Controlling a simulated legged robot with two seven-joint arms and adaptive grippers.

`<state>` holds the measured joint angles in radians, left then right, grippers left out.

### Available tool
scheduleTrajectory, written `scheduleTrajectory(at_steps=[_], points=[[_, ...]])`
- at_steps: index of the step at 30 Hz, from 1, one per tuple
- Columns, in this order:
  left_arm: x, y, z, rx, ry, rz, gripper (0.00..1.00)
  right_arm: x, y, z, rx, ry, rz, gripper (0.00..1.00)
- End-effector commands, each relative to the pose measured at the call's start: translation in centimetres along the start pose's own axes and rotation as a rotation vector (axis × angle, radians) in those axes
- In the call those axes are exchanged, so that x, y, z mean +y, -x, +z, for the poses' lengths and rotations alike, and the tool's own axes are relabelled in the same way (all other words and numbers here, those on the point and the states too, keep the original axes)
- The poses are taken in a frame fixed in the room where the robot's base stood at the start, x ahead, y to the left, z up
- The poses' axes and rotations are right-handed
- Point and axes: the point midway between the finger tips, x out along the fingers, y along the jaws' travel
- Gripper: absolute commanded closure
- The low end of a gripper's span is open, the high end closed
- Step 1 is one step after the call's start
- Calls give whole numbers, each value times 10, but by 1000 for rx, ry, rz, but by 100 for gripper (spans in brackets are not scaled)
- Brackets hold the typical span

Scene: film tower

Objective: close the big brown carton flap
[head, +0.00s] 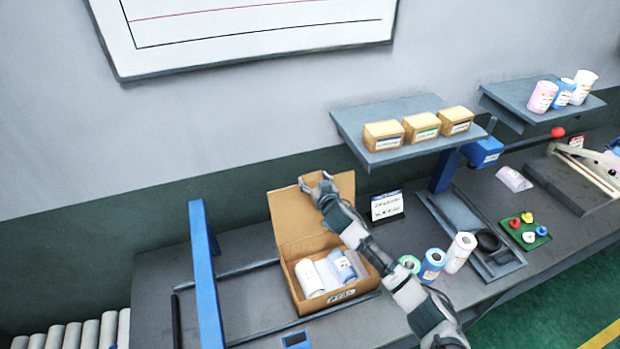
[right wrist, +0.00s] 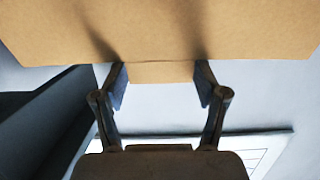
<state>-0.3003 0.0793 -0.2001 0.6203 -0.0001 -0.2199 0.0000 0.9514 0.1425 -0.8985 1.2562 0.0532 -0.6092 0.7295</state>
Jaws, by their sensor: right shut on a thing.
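The big brown carton (head: 337,298) stands open on the grey bench, with white and pale blue rolls inside. Its large flap (head: 288,218) stands up at the back of the box, roughly upright. My right gripper (head: 316,184) is at the flap's upper edge, with my forearm crossing in front of the flap's right part. In the right wrist view the flap (right wrist: 160,28) fills the top, and a narrow tab of it (right wrist: 160,72) lies between the two fingers of the right gripper (right wrist: 160,88), which is shut on it. My left gripper is not in view.
A blue post (head: 205,270) rises left of the carton. A shelf (head: 365,152) with three small boxes is above right. A small sign (head: 387,206) stands right of the flap. Several rolls (head: 432,264) stand beside my right forearm. The bench left of the post looks mostly clear.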

Motion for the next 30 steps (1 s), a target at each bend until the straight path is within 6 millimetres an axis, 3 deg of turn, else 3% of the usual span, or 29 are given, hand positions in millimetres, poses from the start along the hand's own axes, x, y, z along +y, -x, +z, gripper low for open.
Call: scheduleTrajectory(at_steps=[1, 15, 21, 30], points=[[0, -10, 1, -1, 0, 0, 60, 0, 8, 10, 28, -5, -1, 91], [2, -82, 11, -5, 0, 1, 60, -1, 78, 29, 343, -1, 0, 91], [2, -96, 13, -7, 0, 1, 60, 0, 92, 32, 410, 1, 1, 91], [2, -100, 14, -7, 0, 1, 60, -1, 98, 31, 436, 4, 1, 91]])
